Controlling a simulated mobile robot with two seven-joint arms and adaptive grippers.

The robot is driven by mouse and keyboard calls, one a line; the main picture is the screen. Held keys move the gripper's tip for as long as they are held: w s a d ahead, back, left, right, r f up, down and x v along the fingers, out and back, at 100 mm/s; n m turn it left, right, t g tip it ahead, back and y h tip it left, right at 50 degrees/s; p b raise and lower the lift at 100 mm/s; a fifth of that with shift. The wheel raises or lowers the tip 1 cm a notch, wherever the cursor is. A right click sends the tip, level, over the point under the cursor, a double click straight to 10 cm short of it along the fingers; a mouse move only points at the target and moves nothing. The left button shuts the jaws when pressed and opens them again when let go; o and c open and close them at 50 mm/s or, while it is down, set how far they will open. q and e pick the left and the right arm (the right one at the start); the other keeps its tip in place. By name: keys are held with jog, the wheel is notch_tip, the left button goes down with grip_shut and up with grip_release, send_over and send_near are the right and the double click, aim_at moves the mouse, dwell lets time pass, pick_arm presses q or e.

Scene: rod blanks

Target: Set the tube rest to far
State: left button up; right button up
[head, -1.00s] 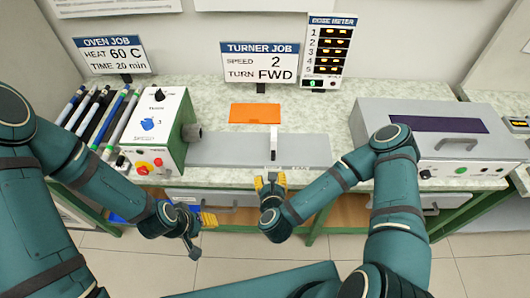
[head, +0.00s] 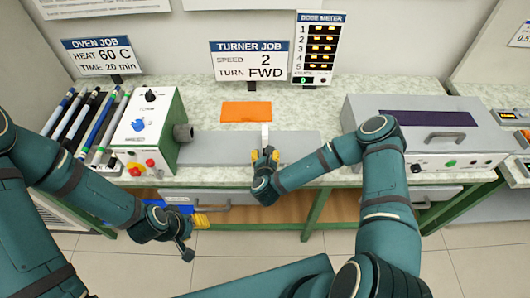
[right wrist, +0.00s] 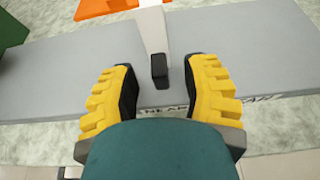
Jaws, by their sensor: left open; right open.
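The tube rest is a white upright bar (head: 265,134) on the grey bed of the turner (head: 215,146). In the right wrist view its white bar (right wrist: 153,28) ends in a black grip (right wrist: 159,70). My right gripper (head: 264,156) is open, its yellow fingers on either side of the black grip, with gaps visible on both sides. Lettering on the bed's front edge (right wrist: 172,108) is partly hidden by the fingers; I cannot read it fully. My left gripper (head: 197,218) is open and empty, low in front of the bench.
The turner's green-sided control box (head: 145,130) stands left of the bed, with several tubes (head: 85,120) beyond it. An orange plate (head: 246,111) lies behind the bed. A grey oven-like box (head: 425,135) stands on the right.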

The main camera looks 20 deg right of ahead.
jog(key=shift+x, duration=0.95)
grip_shut()
